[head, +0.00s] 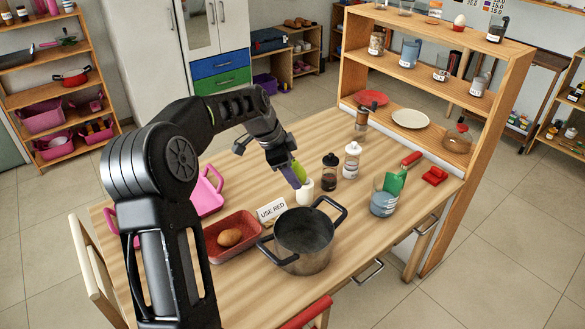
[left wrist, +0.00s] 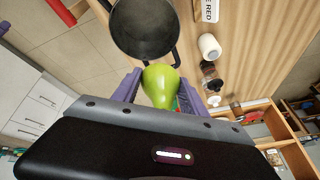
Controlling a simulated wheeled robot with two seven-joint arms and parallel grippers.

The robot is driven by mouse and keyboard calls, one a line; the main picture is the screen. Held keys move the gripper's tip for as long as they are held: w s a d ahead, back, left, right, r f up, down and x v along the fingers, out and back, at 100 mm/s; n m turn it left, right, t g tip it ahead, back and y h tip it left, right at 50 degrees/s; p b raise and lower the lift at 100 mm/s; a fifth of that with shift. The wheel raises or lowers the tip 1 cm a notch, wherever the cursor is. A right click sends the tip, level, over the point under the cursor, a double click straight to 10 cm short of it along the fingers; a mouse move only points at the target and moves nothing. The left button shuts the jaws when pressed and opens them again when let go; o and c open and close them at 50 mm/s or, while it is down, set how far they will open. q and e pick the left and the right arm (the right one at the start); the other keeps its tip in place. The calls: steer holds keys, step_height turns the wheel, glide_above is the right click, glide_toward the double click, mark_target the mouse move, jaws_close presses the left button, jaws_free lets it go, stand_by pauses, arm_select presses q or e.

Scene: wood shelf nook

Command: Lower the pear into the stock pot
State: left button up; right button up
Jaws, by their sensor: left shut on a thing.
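The green pear (left wrist: 160,84) is held between the purple fingertips of my left gripper (left wrist: 152,88) in the left wrist view. In the head view my left gripper (head: 296,172) is above the table, behind the pot, with a bit of the pear (head: 300,171) showing. The dark grey stock pot (head: 304,240) stands on the table with two side handles; it also shows in the left wrist view (left wrist: 145,28). It is open and looks empty. The pear is outside the pot's rim in both views. My right gripper is in neither view.
A red tray (head: 243,253) holding a brown, potato-like item (head: 229,238) stands left of the pot. A "USE RED" card (head: 272,210), a white roll (head: 304,192), two jars and a measuring jug (head: 384,203) with a green tool stand nearby. A wooden shelf (head: 440,85) rises at the back.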

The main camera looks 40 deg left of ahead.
arm_select(q)
step_height(320, 180, down, 10)
steer(key=b, duration=0.5)
stand_by(0.3)
stand_by(0.7)
steer(key=shift+f+b, duration=5.45)
steer(key=shift+f, duration=0.7)
steer(key=shift+f+b, duration=0.65)
steer(key=shift+f, duration=0.15)
